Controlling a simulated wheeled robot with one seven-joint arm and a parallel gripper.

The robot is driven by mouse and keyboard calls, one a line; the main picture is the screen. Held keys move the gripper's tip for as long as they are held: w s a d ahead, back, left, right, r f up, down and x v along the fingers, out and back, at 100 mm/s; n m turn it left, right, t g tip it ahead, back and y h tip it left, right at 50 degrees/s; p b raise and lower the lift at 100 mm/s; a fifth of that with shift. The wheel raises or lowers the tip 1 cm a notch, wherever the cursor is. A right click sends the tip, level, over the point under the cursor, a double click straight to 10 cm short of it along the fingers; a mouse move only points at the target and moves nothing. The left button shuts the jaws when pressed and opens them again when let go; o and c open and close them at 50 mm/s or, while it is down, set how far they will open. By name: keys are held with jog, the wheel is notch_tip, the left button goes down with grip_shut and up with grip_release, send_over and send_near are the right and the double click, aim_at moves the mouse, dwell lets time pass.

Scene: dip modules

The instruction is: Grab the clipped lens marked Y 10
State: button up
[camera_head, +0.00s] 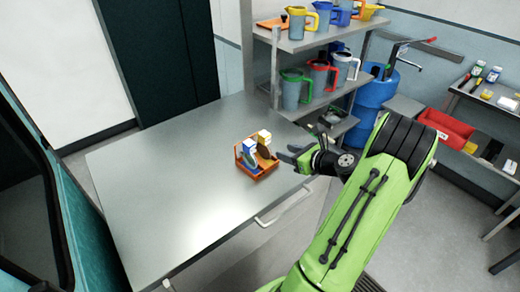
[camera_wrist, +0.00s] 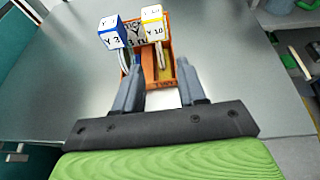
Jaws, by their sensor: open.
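The lens marked Y 10 has a white cube-shaped clip with yellow edges (camera_wrist: 153,24), standing at the right of an orange tray (camera_wrist: 172,52) in the wrist view. Its lens part below is partly hidden. In the head view its yellow and white top (camera_head: 264,137) shows at the tray's back (camera_head: 258,174). A blue and white clip marked Y 3 (camera_wrist: 112,32) stands to its left, with another marked face (camera_wrist: 136,32) between them. My gripper (camera_wrist: 160,68) is open and empty at the tray's near side, its fingers pointing towards the clips. In the head view my gripper (camera_head: 288,154) is just right of the tray.
The tray sits on a bare grey metal table (camera_head: 165,190), near its right edge, with wide free room to the left. A shelf with jugs (camera_head: 305,60) stands behind the table. A blue barrel (camera_head: 375,92) and a red bin (camera_head: 447,128) are farther right.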

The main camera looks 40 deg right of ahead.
aim_at(270, 149)
jog(key=x, duration=0.7)
jog(key=shift+w+a, duration=0.1)
jog(key=shift+a, duration=0.05)
jog(key=x, duration=0.5)
jog(key=shift+f, duration=0.15)
jog(key=shift+s, duration=0.25)
jog(key=shift+c, duration=1)
jog(key=c, duration=0.5)
